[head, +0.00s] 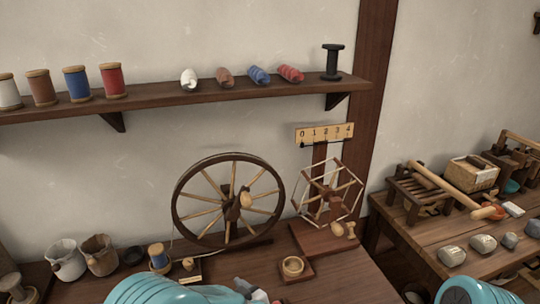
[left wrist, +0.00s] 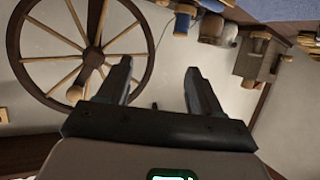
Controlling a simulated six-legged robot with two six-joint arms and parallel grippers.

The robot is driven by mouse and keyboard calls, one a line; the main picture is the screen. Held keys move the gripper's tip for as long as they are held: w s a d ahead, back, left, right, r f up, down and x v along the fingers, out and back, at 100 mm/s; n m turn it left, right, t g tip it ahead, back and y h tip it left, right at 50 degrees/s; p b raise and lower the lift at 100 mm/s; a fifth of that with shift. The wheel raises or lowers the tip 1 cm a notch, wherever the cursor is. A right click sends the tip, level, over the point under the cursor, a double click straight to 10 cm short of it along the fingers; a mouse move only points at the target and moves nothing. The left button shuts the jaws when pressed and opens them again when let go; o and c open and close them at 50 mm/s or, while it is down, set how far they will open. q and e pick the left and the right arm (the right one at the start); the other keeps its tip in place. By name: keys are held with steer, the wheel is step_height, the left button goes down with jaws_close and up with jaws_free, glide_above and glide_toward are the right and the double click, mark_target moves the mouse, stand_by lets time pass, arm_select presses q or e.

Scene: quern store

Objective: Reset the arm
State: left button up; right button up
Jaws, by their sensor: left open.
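My left gripper (left wrist: 159,82) is open in the left wrist view, with its two dark fingers spread apart. Nothing is held between them. In the head view my teal left arm comes in at the bottom, with its dark grey end in front of the table's near edge. The spinning wheel (head: 228,200) stands upright at the back of the table; it also shows in the left wrist view (left wrist: 85,48), beyond the left finger. Part of my teal right arm shows at the lower right of the head view. Its gripper is not visible.
A yarn winder (head: 328,195) on a wooden base stands right of the wheel. A shelf (head: 200,94) holds spools and yarn rolls. A second table (head: 415,236) with tools stands right.

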arm_select(q)
steer(key=f+h, duration=0.1)
steer(key=f, duration=0.2)
steer(key=a+f+m+h, duration=0.1)
steer(key=f, duration=0.2)
steer(key=a+f+m+h, duration=0.1)
steer(key=f+h, duration=0.1)
steer(key=f, duration=0.1)
steer(key=shift+s+f+g+b, duration=0.2)
steer(key=shift+s+g+b, duration=0.05)
steer(key=shift+g+b, duration=0.1)
steer(key=s+f+m+g+h, duration=0.2)
steer(key=s+f+g+h, duration=0.15)
steer(key=s+f, duration=0.35)
steer(key=s+f+m+g+h, duration=0.1)
steer(key=s+f+g+h, duration=0.1)
steer(key=s, duration=0.7)
steer(key=s+f+g+h+b, duration=0.1)
steer(key=s+f+g+h, duration=0.2)
steer(key=s, duration=0.6)
step_height(320, 180, down, 3)
steer(key=shift+r+m+g, duration=0.15)
steer(key=shift+m+g, duration=0.25)
steer(key=shift+g, duration=0.1)
arm_select(e)
steer(key=shift+s+d+f, duration=0.1)
steer(key=shift+s+f, duration=0.05)
steer(key=shift+f, duration=0.4)
steer(key=shift+s+d+f, duration=0.1)
steer(key=shift+f, duration=0.45)
